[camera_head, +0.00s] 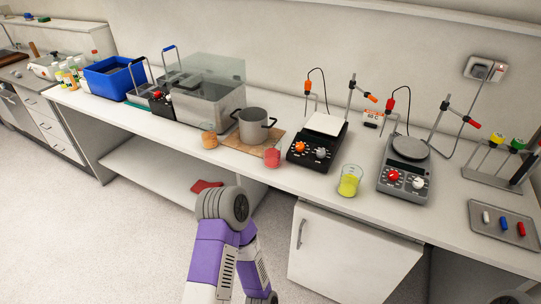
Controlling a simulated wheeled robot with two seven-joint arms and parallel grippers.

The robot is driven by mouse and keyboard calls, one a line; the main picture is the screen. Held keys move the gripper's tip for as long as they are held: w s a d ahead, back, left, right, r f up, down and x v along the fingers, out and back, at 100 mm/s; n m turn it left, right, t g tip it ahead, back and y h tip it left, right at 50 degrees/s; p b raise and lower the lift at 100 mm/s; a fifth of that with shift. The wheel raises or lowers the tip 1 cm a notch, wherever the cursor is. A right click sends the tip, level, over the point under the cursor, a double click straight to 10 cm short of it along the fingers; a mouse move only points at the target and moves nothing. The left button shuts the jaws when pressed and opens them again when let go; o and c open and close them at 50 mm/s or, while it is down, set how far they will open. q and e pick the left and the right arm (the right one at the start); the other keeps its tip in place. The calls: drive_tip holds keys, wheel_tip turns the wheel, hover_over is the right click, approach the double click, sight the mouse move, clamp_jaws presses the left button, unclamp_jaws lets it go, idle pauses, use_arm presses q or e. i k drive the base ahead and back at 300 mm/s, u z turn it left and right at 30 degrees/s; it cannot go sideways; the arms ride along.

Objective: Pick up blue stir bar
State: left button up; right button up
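The blue stir bar (504,223) is a small upright-looking capsule shape on a grey metal tray (497,242) at the right end of the bench. It sits between a white stir bar (486,217) and a red stir bar (521,229). Nothing covers it. Neither of my grippers shows in the head view. Purple and white links of my own arm show at the bottom middle, well to the left of the tray, with no fingers visible.
Left of the tray stands a hotplate stirrer (404,177) with a round plate. A second stirrer (318,145), a yellow-liquid beaker (349,181) and a grey pot (254,128) stand farther left. A metal rack (498,178) stands behind the tray.

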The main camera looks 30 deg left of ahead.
sight(503, 222)
drive_tip(key=z, duration=0.4)
drive_tip(key=k, duration=0.55)
drive_tip(key=z, duration=1.05)
drive_tip(key=i, duration=0.95)
drive_tip(key=u, duration=0.6)
drive_tip(key=i, duration=0.45)
drive_tip(key=u, duration=0.35)
